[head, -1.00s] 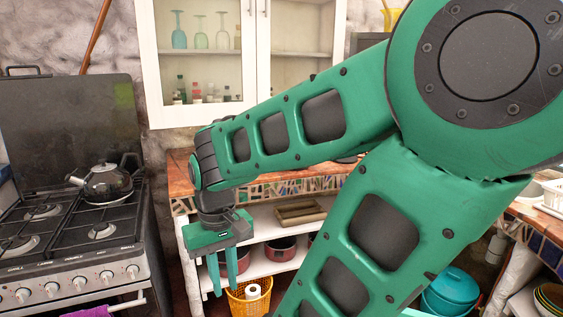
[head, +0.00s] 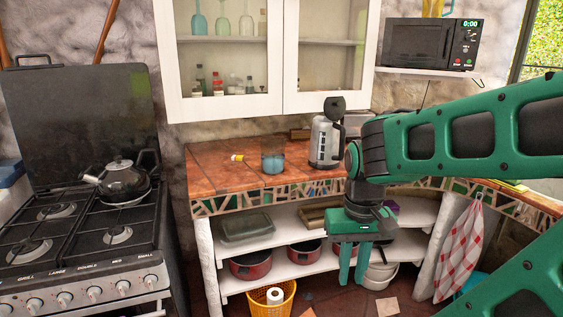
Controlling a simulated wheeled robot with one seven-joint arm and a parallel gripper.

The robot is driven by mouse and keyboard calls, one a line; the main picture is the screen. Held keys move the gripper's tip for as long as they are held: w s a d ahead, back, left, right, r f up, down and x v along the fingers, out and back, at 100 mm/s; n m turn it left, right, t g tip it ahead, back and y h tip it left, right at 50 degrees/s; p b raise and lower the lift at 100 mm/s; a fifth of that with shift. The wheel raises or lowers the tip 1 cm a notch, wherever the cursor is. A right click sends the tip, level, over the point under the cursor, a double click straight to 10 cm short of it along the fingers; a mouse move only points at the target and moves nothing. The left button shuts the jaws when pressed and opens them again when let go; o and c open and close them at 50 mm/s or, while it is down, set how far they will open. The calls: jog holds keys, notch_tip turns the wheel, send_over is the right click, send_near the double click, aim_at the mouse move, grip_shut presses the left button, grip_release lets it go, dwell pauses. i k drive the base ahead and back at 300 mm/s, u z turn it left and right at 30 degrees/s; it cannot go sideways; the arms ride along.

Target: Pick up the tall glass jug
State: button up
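My forearm passes close to the right side of the grey appliance in the picture.
A small yellow-tipped item (head: 238,158) lies left of the glass vessel. Shelves below hold red pots (head: 250,265) and a glass dish (head: 246,226). A wall cabinet (head: 310,103) hangs above. A stove with a kettle (head: 122,178) stands left; a yellow basket (head: 283,306) is on the floor.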

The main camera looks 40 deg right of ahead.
aim_at(272, 146)
jog(key=z, duration=0.05)
jog(key=i, duration=1)
jog(key=u, duration=0.05)
